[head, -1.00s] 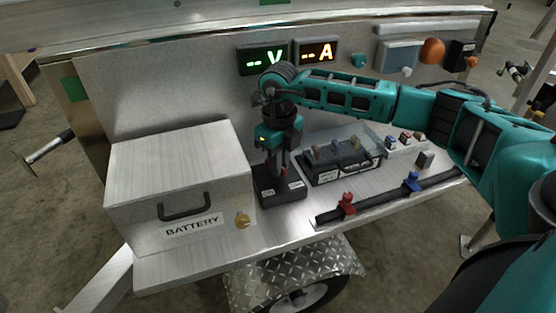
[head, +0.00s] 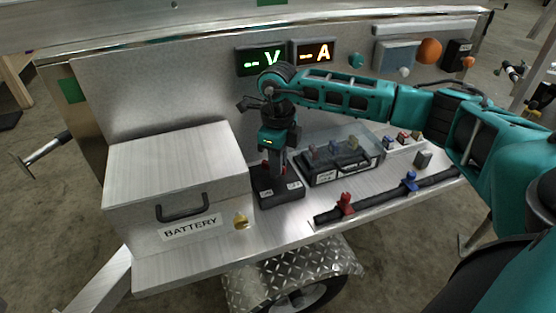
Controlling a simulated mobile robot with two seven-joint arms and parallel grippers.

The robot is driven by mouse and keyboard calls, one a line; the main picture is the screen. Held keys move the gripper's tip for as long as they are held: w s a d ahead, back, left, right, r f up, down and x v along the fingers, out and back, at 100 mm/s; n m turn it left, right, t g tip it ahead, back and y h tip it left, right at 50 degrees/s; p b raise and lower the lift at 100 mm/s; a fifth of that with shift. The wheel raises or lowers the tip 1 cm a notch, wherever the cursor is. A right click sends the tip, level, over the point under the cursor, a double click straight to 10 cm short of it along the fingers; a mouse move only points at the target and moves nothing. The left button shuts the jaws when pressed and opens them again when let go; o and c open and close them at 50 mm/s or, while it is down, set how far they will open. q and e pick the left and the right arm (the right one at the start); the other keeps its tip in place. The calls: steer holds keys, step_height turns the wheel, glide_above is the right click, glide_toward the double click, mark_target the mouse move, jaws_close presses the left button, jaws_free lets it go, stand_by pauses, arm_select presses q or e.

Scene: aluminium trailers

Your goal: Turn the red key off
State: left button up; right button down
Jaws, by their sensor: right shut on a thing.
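The red key (head: 265,167) shows as a small red part on top of a black switch box (head: 280,200), which stands on the trailer shelf just right of the battery box. My right gripper (head: 274,168) points down over the switch box and is shut on the red key. Its fingers hide most of the key, so its exact angle is hard to tell. Small white labels show on the front of the switch box. My left gripper is not in view.
A clear-covered fuse block (head: 345,165) sits right of the switch. A black bar with a red clamp (head: 345,203) and a blue clamp (head: 409,181) lies in front. Displays (head: 261,60) glow behind.

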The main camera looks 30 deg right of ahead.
steer(key=c, duration=1.1)
jaws_free()
